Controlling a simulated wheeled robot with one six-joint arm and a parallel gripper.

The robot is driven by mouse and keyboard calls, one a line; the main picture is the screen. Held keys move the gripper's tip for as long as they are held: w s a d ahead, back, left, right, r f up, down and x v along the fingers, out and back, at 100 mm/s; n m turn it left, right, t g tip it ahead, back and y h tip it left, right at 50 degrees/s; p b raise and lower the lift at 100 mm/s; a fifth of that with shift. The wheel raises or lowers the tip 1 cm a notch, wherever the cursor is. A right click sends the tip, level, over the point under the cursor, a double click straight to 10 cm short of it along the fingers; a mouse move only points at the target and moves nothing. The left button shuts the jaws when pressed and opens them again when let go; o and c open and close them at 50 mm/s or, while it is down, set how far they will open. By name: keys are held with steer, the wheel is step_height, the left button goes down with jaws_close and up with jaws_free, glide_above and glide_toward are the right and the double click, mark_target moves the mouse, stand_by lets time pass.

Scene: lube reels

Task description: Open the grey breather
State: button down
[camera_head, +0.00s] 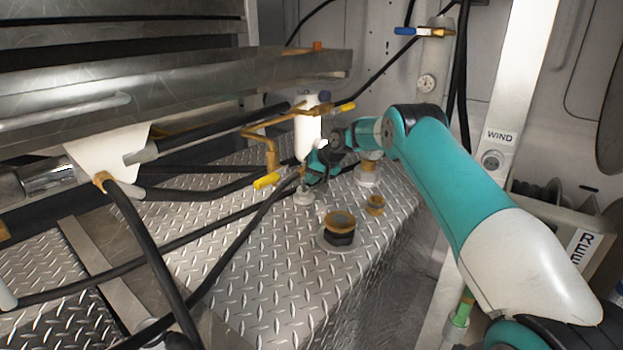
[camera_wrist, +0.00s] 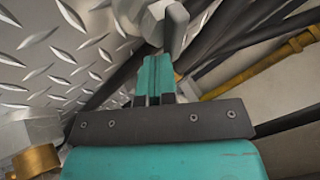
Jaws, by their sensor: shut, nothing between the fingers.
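A small light-grey fitting, which looks like the grey breather (camera_head: 304,198), stands on the diamond-plate tank top just below my gripper (camera_head: 312,172) in the head view. In the wrist view its pale hex body (camera_wrist: 151,20) is at the top, with a darker grey upright lever (camera_wrist: 175,30) beside it. My gripper (camera_wrist: 155,75) is shut and empty, its teal fingers together. The fingertips are right by the fitting and lever; I cannot tell whether they touch. My gripper and wrist hide part of the area around the fitting in the head view.
A brass pipe with a yellow-handled valve (camera_head: 267,181) and a white cylinder (camera_head: 308,135) are close to my gripper. Black hoses (camera_head: 240,240) cross the plate.

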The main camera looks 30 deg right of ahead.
steer(key=shift+w+a+b, duration=0.3)
steer(key=shift+w+b, duration=0.05)
steer(key=shift+w, duration=0.35)
stand_by(0.6)
steer(key=shift+s, duration=0.65)
steer(key=shift+s+a+f, duration=0.15)
steer(key=shift+s, duration=0.05)
steer(key=d, duration=0.2)
steer(key=d+r, duration=0.1)
steer(key=d, duration=0.2)
steer(key=shift+s+d+r, duration=0.1)
steer(key=shift+s+d, duration=0.05)
steer(key=shift+s, duration=0.05)
steer(key=w+d+b+v, duration=0.1)
steer(key=v, duration=0.7)
steer(key=shift+d+r, duration=0.4)
